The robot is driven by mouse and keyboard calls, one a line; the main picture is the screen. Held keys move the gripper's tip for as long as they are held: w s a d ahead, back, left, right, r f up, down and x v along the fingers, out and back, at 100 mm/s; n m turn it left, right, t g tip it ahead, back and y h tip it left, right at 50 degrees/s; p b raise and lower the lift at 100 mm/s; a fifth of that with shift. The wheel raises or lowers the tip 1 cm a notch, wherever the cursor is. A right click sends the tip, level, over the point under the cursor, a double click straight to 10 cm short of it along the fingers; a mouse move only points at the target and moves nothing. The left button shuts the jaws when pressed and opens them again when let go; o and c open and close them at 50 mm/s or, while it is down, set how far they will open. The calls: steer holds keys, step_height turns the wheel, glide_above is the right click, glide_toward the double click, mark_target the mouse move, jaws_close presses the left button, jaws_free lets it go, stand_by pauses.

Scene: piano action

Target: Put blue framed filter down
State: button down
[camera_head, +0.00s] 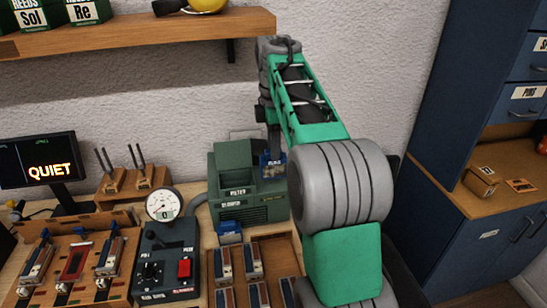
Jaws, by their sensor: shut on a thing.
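My gripper (272,146) hangs at the end of my green and grey arm and points down beside the green machine. It is shut on a small blue framed filter (272,164), which has a pale label. The filter is at the right part of the machine's top; I cannot tell whether it touches the machine. The green machine (238,196) stands on the bench against the wall, with labels and a slatted front. Another blue piece (229,232) sits low at the machine's front. My arm hides the machine's right side and the bench behind it.
A control box (165,262) with a red switch and a round gauge (163,204) stand left of the machine. A wooden tray (268,245) of slim parts lies in front. A wooden shelf (140,34) overhangs the back. Blue cabinets (440,212) stand at right.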

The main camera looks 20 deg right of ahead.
steer(key=shift+w+d+f, duration=0.2)
steer(key=shift+w+f, duration=0.25)
steer(key=shift+f, duration=0.6)
steer(key=shift+w+d+f, duration=0.15)
steer(key=shift+w+f, duration=0.25)
steer(key=shift+f, duration=0.7)
steer(key=shift+w+d+f, duration=0.2)
steer(key=shift+w+f, duration=0.25)
steer(key=shift+f, duration=0.6)
steer(key=shift+f, duration=0.2)
steer(key=c, duration=1.3)
jaws_free()
steer(key=shift+r, duration=0.1)
